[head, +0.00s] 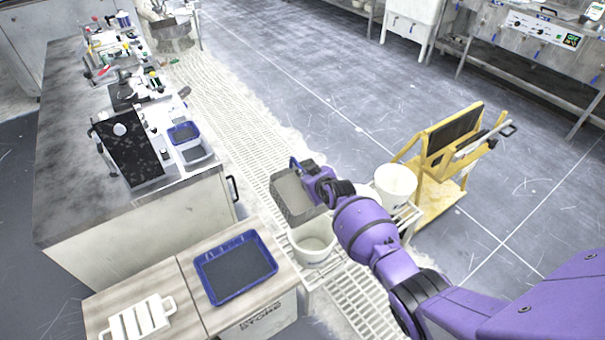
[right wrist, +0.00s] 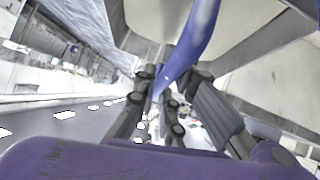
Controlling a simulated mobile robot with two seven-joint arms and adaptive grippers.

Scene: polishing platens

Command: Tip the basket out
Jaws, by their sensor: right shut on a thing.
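My right gripper (head: 308,174) is shut on the blue handle (head: 294,163) of a grey basket (head: 290,197). The basket hangs beside and behind a white bucket (head: 313,246) and partly overlaps its far rim in the head view. It looks tilted, but I cannot tell how far, and its contents cannot be made out. In the right wrist view the fingers (right wrist: 160,105) close around the blue handle strip (right wrist: 203,35), with pale basket walls (right wrist: 255,85) above. My left gripper is not in view.
A second white bucket (head: 395,183) stands to the right, by a yellow stand (head: 440,190). A blue tray (head: 208,285) and a white rack (head: 140,322) lie on a wooden-topped cabinet at the front left. A cluttered bench (head: 75,215) runs along the left. Open floor lies beyond.

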